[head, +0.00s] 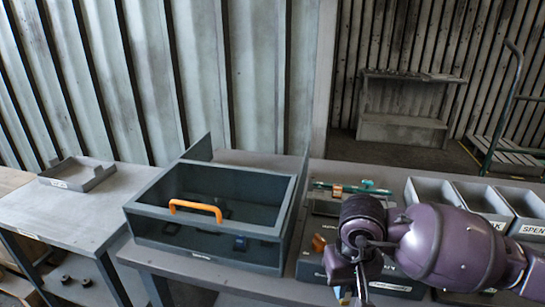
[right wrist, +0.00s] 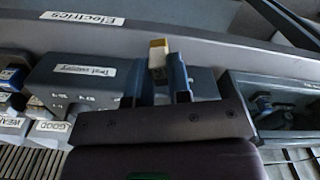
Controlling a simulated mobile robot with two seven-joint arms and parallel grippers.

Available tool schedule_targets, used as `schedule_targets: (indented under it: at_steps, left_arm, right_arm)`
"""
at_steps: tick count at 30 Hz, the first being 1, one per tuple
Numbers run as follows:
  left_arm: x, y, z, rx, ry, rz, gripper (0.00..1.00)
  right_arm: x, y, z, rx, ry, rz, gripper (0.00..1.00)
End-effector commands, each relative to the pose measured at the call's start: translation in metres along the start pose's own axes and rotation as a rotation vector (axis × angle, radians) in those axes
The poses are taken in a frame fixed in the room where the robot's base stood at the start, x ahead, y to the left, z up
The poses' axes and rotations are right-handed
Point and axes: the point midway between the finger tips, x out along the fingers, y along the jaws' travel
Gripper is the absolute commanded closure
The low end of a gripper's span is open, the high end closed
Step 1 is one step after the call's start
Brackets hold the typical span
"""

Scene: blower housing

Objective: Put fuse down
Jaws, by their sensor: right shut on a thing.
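My right gripper (right wrist: 157,88) is shut on the fuse (right wrist: 158,54), a small piece with a yellow end and a pale body, which stands up between the two blue-grey fingers in the right wrist view. In the head view my right gripper (head: 352,291) points down at the front of the bench, and its purple arm hides much around it. The fuse cannot be made out there. A grey block labelled "Test battery" (right wrist: 78,78) lies beside the fingers in the right wrist view. My left gripper is not in view.
A dark housing with clear panels (head: 138,212) and an orange handle (head: 195,206) stands on the bench left of my arm. Grey bins (head: 433,190) stand at the right. A side table (head: 75,215) holds a shallow tray (head: 77,174). Labels reading "Electrics" and "GOOD" show in the wrist view.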

Motion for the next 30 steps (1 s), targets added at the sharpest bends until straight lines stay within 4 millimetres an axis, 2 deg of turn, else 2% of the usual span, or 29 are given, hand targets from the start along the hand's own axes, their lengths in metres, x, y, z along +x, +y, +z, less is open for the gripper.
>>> schedule_targets:
  at_steps: [1, 3, 9, 13, 30]
  left_arm:
    - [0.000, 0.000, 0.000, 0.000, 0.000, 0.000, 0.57]
    - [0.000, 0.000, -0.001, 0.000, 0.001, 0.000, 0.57]
    - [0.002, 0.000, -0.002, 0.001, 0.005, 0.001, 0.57]
    - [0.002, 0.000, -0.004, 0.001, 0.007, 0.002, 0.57]
    - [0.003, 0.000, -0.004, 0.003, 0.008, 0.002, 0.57]
  right_arm:
    - [0.000, 0.016, -0.002, 0.023, 0.000, 0.004, 0.96]
    - [-0.002, 0.033, -0.005, 0.046, 0.000, 0.004, 0.96]
    - [-0.004, 0.061, -0.008, 0.083, 0.000, 0.001, 0.96]
    - [-0.006, 0.068, -0.009, 0.091, 0.001, 0.001, 0.96]
    - [-0.006, 0.068, -0.009, 0.092, 0.001, 0.000, 0.96]
